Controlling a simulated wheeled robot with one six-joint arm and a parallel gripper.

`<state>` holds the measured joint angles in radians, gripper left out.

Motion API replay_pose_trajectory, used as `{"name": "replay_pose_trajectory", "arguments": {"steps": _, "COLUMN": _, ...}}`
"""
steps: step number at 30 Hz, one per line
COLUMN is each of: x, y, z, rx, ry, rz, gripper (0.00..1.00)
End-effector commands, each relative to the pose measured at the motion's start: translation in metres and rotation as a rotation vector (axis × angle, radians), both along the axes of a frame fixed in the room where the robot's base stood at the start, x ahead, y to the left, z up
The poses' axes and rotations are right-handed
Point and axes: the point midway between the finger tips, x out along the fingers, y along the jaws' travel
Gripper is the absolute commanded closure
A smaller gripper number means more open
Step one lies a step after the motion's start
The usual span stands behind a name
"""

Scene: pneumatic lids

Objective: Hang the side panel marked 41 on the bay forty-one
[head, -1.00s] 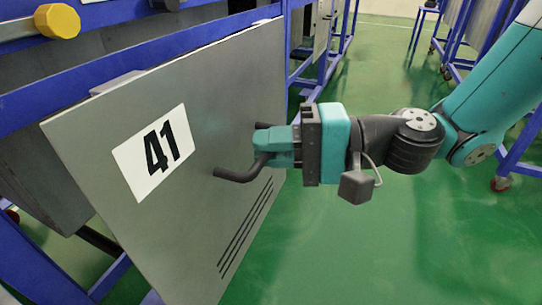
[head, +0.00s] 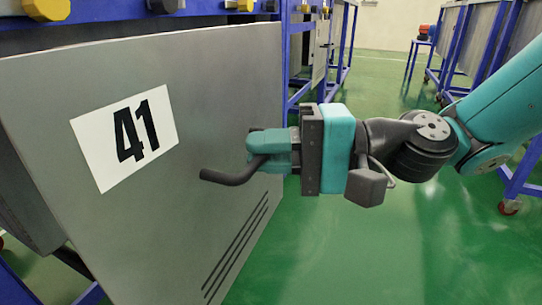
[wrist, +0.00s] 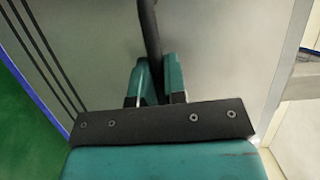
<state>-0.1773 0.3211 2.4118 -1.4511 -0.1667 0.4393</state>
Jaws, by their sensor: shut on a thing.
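The grey side panel (head: 60,90) carries a white label (head: 125,135) with a black 41 and has dark slots low on its right part. It stands roughly upright beside the blue frame (head: 285,60) in the head view, covering much of it. My gripper (head: 255,160) is shut on the panel's dark bar handle (head: 225,178). The wrist view shows the teal fingers (wrist: 160,82) on both sides of the handle (wrist: 149,35), with the panel face behind. Whether the panel's top edge touches the frame cannot be told.
Yellow knobs (head: 47,8) and dark knobs sit along the top of the frame. More blue racks with wheels (head: 509,207) stand at the right. The green floor (head: 350,255) is clear between them.

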Motion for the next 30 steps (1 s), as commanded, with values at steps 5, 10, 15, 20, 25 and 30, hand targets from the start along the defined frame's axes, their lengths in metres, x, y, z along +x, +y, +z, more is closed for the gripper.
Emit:
{"name": "replay_pose_trajectory", "arguments": {"steps": 5, "x": 0.004, "y": 0.012, "z": 0.004, "rx": 0.003, "ry": 0.000, "rz": 0.002, "gripper": 1.00}}
{"name": "replay_pose_trajectory", "arguments": {"steps": 10, "x": 0.009, "y": 0.023, "z": 0.004, "rx": 0.003, "ry": -0.001, "rz": 0.002, "gripper": 1.00}}
{"name": "replay_pose_trajectory", "arguments": {"steps": 15, "x": 0.013, "y": 0.033, "z": 0.004, "rx": 0.003, "ry": -0.002, "rz": 0.002, "gripper": 1.00}}
{"name": "replay_pose_trajectory", "arguments": {"steps": 20, "x": 0.017, "y": 0.043, "z": 0.004, "rx": 0.003, "ry": -0.002, "rz": 0.002, "gripper": 1.00}}
{"name": "replay_pose_trajectory", "arguments": {"steps": 25, "x": 0.021, "y": 0.054, "z": 0.004, "rx": 0.004, "ry": -0.001, "rz": 0.003, "gripper": 1.00}}
{"name": "replay_pose_trajectory", "arguments": {"steps": 30, "x": 0.026, "y": 0.064, "z": 0.004, "rx": 0.003, "ry": -0.002, "rz": 0.002, "gripper": 1.00}}
